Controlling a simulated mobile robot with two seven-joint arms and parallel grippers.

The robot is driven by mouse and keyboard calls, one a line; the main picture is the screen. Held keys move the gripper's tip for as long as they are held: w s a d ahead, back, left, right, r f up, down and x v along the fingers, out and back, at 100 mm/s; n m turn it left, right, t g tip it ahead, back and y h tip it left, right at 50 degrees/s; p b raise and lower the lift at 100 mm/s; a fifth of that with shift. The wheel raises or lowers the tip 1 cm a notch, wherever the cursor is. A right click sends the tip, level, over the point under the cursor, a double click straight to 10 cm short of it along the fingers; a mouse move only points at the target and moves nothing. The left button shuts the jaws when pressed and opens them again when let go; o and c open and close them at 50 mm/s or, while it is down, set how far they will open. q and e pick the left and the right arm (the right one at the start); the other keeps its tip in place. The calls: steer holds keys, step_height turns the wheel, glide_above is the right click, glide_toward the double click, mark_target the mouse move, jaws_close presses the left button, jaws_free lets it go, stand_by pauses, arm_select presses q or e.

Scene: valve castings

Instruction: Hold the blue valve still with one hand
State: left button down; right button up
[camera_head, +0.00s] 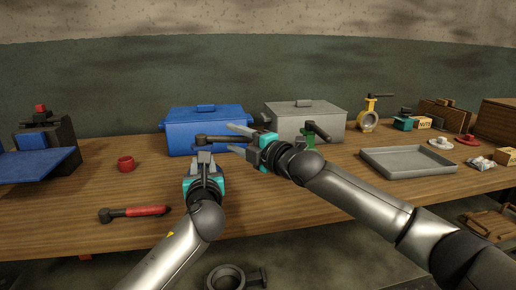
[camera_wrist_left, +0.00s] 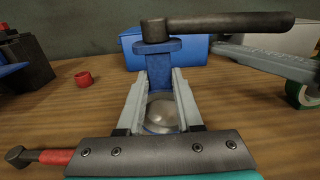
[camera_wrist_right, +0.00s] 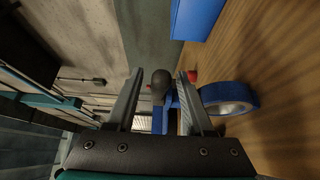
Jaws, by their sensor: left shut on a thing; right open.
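The blue valve's dark handle (camera_head: 215,138) points right in the head view; its body is mostly hidden there. In the left wrist view, its blue neck (camera_wrist_left: 159,68) stands upright between the jaws of my left gripper (camera_wrist_left: 160,78), which are shut on it. A silver disc shows below. My left gripper shows in the head view (camera_head: 204,158) too. My right gripper (camera_head: 233,138) is open at the handle's right end. In the right wrist view, the handle's end (camera_wrist_right: 160,84) lies between its fingers, with the blue ring body (camera_wrist_right: 228,97) beside them. I cannot tell whether they touch the handle.
A blue box (camera_head: 205,132) and a grey box (camera_head: 305,118) stand behind. A green valve (camera_head: 308,140) is close right of my right gripper. A grey tray (camera_head: 408,162) lies right. A red-handled tool (camera_head: 140,212) and red ring (camera_head: 126,164) lie left, with bare table between.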

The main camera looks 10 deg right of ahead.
steer(key=v, duration=0.9)
steer(key=shift+s, duration=0.1)
steer(key=shift+c, duration=1.2)
steer(key=s, duration=0.9)
steer(key=shift+f, duration=0.15)
jaws_close()
steer(key=shift+w+d+x, duration=0.3)
steer(key=shift+d+x, duration=0.15)
steer(key=shift+x, duration=1.65)
steer(key=shift+w+d+x, duration=0.25)
steer(key=shift+d+x, duration=0.2)
steer(key=shift+x, duration=1.7)
steer(key=shift+w+d+x, duration=0.3)
steer(key=shift+d+x, duration=0.15)
steer(key=shift+x, duration=1.65)
